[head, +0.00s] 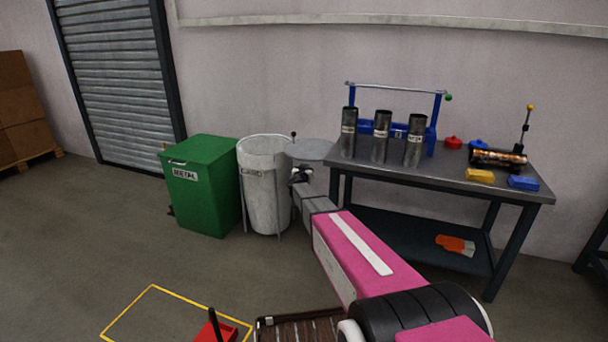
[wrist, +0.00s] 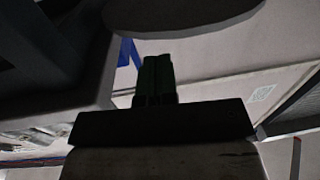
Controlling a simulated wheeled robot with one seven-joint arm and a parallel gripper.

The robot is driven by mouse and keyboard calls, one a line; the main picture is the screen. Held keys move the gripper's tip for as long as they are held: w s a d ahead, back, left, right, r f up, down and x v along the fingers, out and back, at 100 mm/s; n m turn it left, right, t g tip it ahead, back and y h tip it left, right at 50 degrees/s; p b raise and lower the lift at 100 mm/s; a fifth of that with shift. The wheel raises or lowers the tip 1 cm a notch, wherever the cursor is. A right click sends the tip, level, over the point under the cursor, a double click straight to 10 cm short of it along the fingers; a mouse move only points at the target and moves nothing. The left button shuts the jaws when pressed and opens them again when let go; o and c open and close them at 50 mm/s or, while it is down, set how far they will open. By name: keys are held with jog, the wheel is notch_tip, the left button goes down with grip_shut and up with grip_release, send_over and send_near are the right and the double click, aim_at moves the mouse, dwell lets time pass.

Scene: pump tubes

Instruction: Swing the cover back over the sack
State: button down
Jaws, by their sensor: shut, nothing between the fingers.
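The white sack (head: 264,196) hangs in a round stand beside the green bin, its mouth open at the top. The grey round cover (head: 315,149) is swung out to the right of the sack, close to the table's left end. A small dark knob stands up near the cover's left edge. My gripper (head: 299,174) is just below the cover, at the sack's right side; whether it touches either cannot be told. In the wrist view my gripper (wrist: 155,65) has its dark fingers together and empty, under a dark rounded disc that looks like the cover's underside (wrist: 180,18).
The green bin (head: 205,190) stands left of the sack. The metal table (head: 450,182) to the right bears upright tubes (head: 380,138), a blue rack and small parts. A yellow floor outline (head: 125,318) and a red item (head: 215,332) lie in front. Open floor lies left.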

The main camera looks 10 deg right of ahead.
jog(key=x, duration=0.5)
jog(key=shift+w+d, duration=0.1)
jog(key=shift+w, duration=0.2)
